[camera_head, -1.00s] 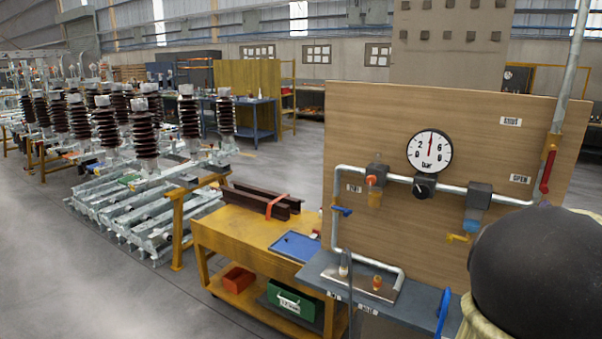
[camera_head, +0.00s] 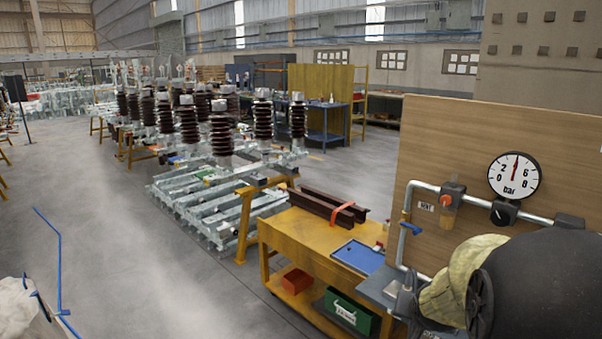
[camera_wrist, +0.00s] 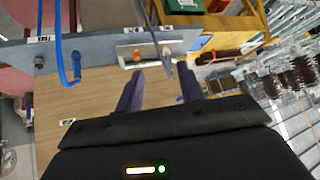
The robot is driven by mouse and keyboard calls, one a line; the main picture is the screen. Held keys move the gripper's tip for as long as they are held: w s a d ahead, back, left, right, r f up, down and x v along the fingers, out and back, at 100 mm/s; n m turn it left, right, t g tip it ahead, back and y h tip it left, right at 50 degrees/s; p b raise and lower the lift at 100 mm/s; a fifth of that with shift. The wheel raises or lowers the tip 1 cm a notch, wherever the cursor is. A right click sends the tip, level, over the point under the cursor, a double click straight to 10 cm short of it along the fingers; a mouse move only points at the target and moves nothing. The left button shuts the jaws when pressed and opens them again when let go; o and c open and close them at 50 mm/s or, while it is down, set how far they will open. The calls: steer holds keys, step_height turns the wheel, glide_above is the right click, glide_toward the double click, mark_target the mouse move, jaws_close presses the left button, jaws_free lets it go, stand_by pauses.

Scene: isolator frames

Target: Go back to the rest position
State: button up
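In the wrist view my gripper (camera_wrist: 162,80) has its two dark fingers spread apart, with nothing held between them. The grey shelf (camera_wrist: 100,52) of the wooden panel lies beyond the fingertips. A metal plate (camera_wrist: 178,48) with a small orange fitting (camera_wrist: 137,56) is on that shelf. In the head view my arm fills the lower right as a large dark rounded shape with a cream cover, and it hides part of the panel and shelf. The gripper fingers cannot be made out there.
The wooden panel (camera_head: 440,130) carries a pressure gauge (camera_head: 514,176) and pipes. A yellow workbench (camera_head: 300,234) with a blue tray (camera_head: 358,257) stands beside it. Insulators on steel frames (camera_head: 220,140) stand behind. The floor (camera_head: 110,230) at left is open, with a blue-edged item at lower left.

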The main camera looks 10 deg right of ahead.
steer(key=s+a+f+n+g+y, duration=0.1)
steer(key=s+a+f+n, duration=0.1)
steer(key=a, duration=0.4)
steer(key=s+a+f+n+g+y, duration=0.1)
steer(key=s+a+f+n+g, duration=0.1)
steer(key=s+a, duration=0.2)
steer(key=s+a+f+n+g+y, duration=0.1)
steer(key=s+a+n, duration=0.2)
steer(key=a, duration=0.5)
steer(key=shift+s+a+f+g+y+p, duration=0.2)
steer(key=shift+a+f+g+y+p, duration=0.1)
steer(key=shift+a+f+g+p, duration=0.1)
steer(key=shift+d, duration=0.1)
steer(key=shift+w, duration=0.2)
